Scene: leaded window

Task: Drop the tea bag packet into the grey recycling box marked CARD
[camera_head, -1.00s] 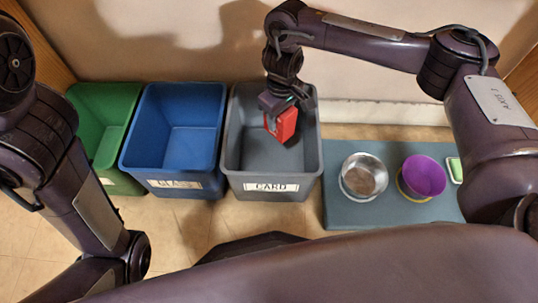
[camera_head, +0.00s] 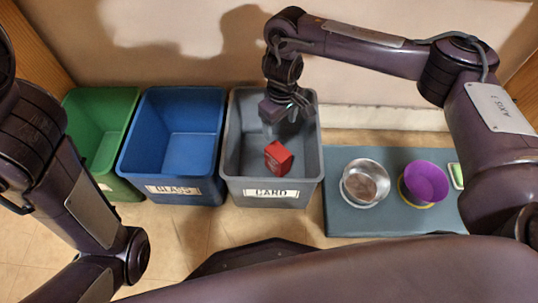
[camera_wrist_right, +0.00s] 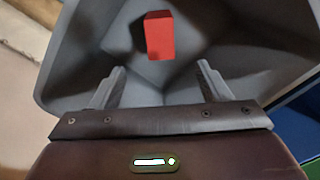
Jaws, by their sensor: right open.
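The red tea bag packet (camera_head: 278,158) is inside the grey box marked CARD (camera_head: 272,192). It also shows in the right wrist view (camera_wrist_right: 159,36), apart from the fingers. I cannot tell whether it rests on the box floor or is still falling. My right gripper (camera_head: 283,122) is over the back part of the grey box, open and empty. In the right wrist view its two fingers (camera_wrist_right: 159,88) stand wide apart with nothing between them. My left arm shows at the left, but its gripper is out of view.
A blue box marked GLASS (camera_head: 172,190) and a green box (camera_head: 104,125) stand left of the grey one. On the right, a blue-grey mat (camera_head: 345,218) holds a metal bowl (camera_head: 365,183), a purple bowl (camera_head: 426,181) and a small green item (camera_head: 457,175). A wall rises behind.

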